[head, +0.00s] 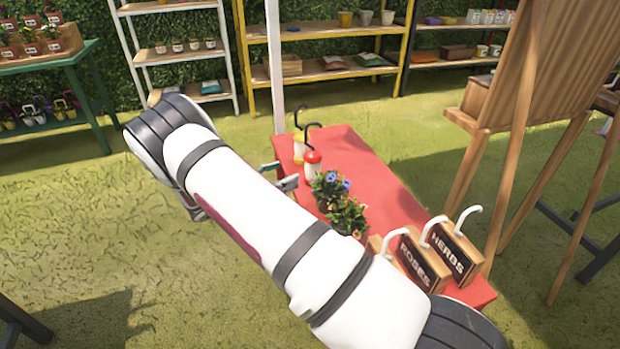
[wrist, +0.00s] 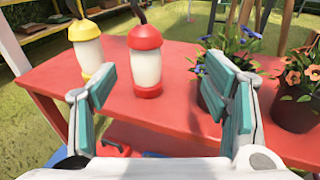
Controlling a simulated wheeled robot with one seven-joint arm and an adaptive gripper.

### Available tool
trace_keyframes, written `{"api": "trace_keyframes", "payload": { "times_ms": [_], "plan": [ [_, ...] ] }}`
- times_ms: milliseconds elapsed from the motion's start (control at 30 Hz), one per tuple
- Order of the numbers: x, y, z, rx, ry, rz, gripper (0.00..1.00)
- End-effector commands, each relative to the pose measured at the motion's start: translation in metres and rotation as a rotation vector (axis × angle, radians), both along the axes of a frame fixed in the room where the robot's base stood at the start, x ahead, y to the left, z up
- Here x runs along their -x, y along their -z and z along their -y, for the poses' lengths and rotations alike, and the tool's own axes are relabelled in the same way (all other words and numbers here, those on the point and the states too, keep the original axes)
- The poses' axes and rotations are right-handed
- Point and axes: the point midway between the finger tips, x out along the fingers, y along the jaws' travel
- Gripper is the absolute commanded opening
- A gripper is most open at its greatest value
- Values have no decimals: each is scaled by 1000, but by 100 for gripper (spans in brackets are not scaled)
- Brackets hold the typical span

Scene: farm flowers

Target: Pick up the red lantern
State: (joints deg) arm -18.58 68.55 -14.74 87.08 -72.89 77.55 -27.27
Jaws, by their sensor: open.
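The red lantern (wrist: 146,62) has a red cap, a white body and a red base. It stands upright on the red table (wrist: 180,112) in the wrist view, ahead of my gripper (wrist: 165,95) and between its two spread fingers in the picture. My gripper is open and empty, and the lantern is beyond the fingertips. In the head view the red lantern (head: 313,162) stands near the table's left edge, with a dark hook above it. My gripper (head: 278,176) shows partly beside that edge, with the rest hidden by my arm.
A yellow lantern (wrist: 87,48) stands left of the red one. A blue-flowered pot (wrist: 222,70) and an orange-flowered pot (wrist: 298,90) stand to the right. ROSES (head: 420,258) and HERBS (head: 455,249) sign boxes sit at the near end. A wooden easel (head: 535,100) stands right.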

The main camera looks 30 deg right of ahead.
Motion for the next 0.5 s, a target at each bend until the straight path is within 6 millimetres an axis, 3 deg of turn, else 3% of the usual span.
{"api": "trace_keyframes", "payload": {
  "times_ms": [33,167,333,500],
  "plan": [
    [-6,22,-2,32,-26,-28,69],
    [-13,44,-3,80,-68,-69,69],
    [-17,50,9,98,-81,-83,69],
    [-21,50,41,96,-79,-83,69]
  ]
}}
